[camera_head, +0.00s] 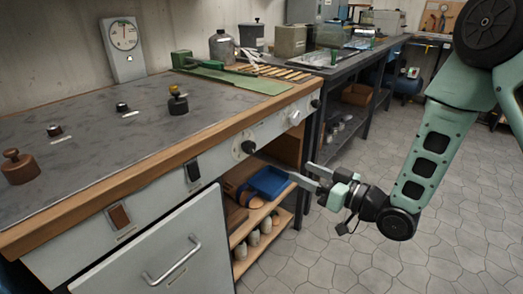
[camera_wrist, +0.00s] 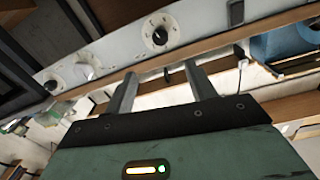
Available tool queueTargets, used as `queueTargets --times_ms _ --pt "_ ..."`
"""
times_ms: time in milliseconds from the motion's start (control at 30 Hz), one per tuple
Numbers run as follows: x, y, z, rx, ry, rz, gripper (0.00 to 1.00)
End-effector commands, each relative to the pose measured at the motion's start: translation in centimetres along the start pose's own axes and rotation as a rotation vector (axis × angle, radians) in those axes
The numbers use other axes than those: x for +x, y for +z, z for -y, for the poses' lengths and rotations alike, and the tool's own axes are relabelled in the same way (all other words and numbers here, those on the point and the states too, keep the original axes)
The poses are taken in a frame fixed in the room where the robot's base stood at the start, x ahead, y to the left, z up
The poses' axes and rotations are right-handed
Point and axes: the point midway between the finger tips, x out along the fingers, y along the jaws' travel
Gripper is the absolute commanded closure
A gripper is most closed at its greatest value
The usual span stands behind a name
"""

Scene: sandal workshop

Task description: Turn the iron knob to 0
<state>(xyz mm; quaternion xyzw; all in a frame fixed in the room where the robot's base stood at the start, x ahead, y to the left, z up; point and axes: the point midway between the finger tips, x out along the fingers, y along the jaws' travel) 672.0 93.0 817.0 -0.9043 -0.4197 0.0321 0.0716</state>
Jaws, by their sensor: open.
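The workbench front panel carries a black knob on a round white dial (camera_head: 248,147). This dial knob also shows in the wrist view (camera_wrist: 159,37), just beyond the fingertips. A white knob (camera_head: 295,117) and another black knob (camera_head: 315,103) sit farther along the panel. No label reads clearly enough to tell which is the iron knob, and I cannot read the settings. My gripper (camera_head: 305,174) is open and empty, in front of and below the panel, apart from the knobs. In the wrist view its two fingers (camera_wrist: 160,82) point toward the dial knob.
A wooden edge (camera_head: 160,160) runs along the bench top above the panel. Below are a shelf with a blue bin (camera_head: 268,182) and a cabinet door with a handle (camera_head: 172,262). A black switch (camera_head: 193,171) is left of the dial. The tiled floor at right is clear.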

Motion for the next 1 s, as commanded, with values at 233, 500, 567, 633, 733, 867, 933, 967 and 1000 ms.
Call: queueTargets --times_ms 233,500,567,633,733,867,933,967,1000 --pt "4.3 -0.1 0.2 -0.002 -0.004 0.0 0.44" --pt "10.0 -0.1 0.2 -0.001 -0.003 0.0 0.44" --pt "11.3 -0.1 0.2 -0.001 -0.002 0.0 0.44" --pt "12.6 -0.1 0.1 -0.002 -0.002 0.0 0.44" --pt "14.3 0.0 0.2 0.0 -0.001 0.001 0.44" --pt "15.8 -0.1 0.1 -0.002 0.0 0.001 0.44" --pt "16.3 -0.1 0.1 -0.001 -0.001 0.001 0.44" --pt "16.5 -0.1 0.1 -0.001 0.0 0.001 0.44" --pt "16.7 -0.1 0.1 -0.001 0.0 0.001 0.44"
